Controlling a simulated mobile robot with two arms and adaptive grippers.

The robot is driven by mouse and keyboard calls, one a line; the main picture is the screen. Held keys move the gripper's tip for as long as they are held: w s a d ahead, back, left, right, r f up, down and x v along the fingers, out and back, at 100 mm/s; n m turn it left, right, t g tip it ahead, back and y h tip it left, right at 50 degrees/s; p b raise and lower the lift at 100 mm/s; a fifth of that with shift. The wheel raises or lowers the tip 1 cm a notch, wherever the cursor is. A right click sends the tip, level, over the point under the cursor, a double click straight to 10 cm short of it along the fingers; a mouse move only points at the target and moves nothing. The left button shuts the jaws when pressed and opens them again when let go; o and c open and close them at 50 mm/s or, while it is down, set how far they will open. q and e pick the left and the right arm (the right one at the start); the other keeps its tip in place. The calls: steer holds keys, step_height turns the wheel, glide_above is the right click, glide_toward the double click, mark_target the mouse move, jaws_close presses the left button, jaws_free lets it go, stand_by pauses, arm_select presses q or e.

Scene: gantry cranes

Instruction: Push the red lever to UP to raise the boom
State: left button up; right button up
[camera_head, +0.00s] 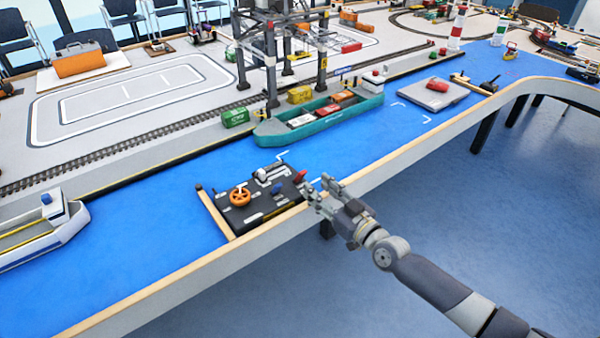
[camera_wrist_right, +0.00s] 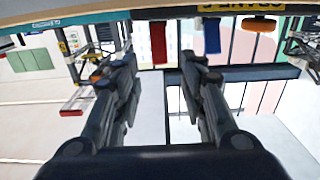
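The red lever (camera_head: 300,176) stands at the right end of the dark control panel (camera_head: 262,210), by the table's near edge. My right gripper (camera_head: 314,187) is just right of it, fingers pointing at the panel. In the right wrist view, which is upside down, the gripper (camera_wrist_right: 157,68) is open. The red lever (camera_wrist_right: 158,42) shows in line with the gap between the fingers; I cannot tell whether they touch it. The gantry crane (camera_head: 270,62) stands behind the panel, its top cut off, so its boom is not clearly seen. My left gripper is not in view.
A blue lever (camera_head: 277,188) and an orange wheel (camera_head: 240,196) share the panel. A teal ship (camera_head: 270,133) lies behind it, and a white boat (camera_head: 45,230) at far left.

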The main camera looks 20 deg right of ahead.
mark_target(304, 175)
steer(key=x, duration=0.6)
steer(key=shift+w+f+b, duration=0.1)
steer(key=shift+b, duration=0.25)
steer(key=shift+x, duration=0.9)
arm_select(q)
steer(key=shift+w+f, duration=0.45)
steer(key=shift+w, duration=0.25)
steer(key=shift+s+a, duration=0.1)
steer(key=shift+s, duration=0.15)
arm_select(e)
jaws_close()
